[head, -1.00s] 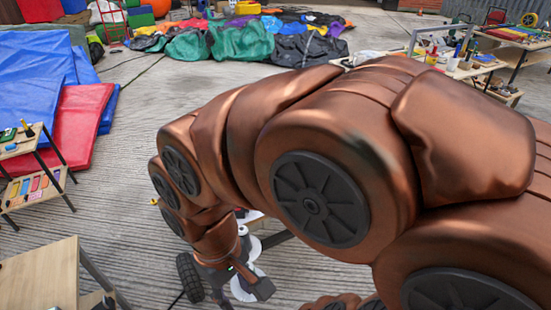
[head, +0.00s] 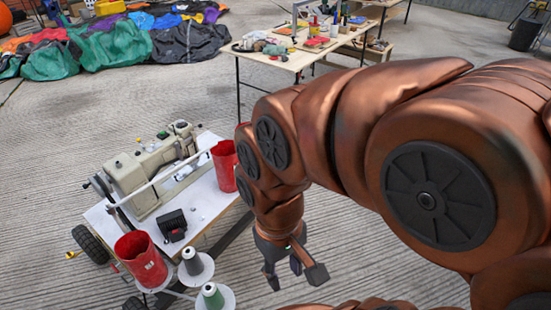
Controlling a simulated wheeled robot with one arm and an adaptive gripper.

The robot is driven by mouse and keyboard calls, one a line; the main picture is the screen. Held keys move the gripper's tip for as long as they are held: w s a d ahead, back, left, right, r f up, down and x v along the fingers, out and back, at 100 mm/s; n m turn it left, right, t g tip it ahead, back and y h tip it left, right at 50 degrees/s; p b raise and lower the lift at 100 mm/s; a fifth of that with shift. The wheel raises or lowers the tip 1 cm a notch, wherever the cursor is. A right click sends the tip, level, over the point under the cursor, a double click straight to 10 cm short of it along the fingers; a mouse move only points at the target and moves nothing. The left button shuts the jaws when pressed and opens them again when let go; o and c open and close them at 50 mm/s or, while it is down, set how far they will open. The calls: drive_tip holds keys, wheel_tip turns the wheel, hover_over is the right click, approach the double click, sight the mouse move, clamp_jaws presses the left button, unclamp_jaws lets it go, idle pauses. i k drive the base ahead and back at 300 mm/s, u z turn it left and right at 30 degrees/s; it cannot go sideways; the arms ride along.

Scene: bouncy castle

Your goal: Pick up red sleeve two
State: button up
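Two red sleeves, like open-topped cylinders, stand upright at the sewing machine table (head: 207,200). One red sleeve (head: 141,262) is at the near left corner. The other red sleeve (head: 224,166) is at the right side, partly hidden behind my arm. I cannot tell which of them is number two. My gripper (head: 292,274) points down to the right of the table, apart from both sleeves. Its fingers are spread, with nothing between them.
A cream sewing machine (head: 150,172) and a small black box (head: 172,224) are on the table. Thread cones (head: 194,263) stand at its near edge. A workbench with tools (head: 293,62) is behind. Crumpled fabric (head: 110,45) lies at the back left. Concrete floor is clear at left.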

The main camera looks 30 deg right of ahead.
sight(228, 167)
drive_tip(key=z, duration=1.85)
drive_tip(key=i, duration=1.8)
drive_tip(key=u, duration=4.2)
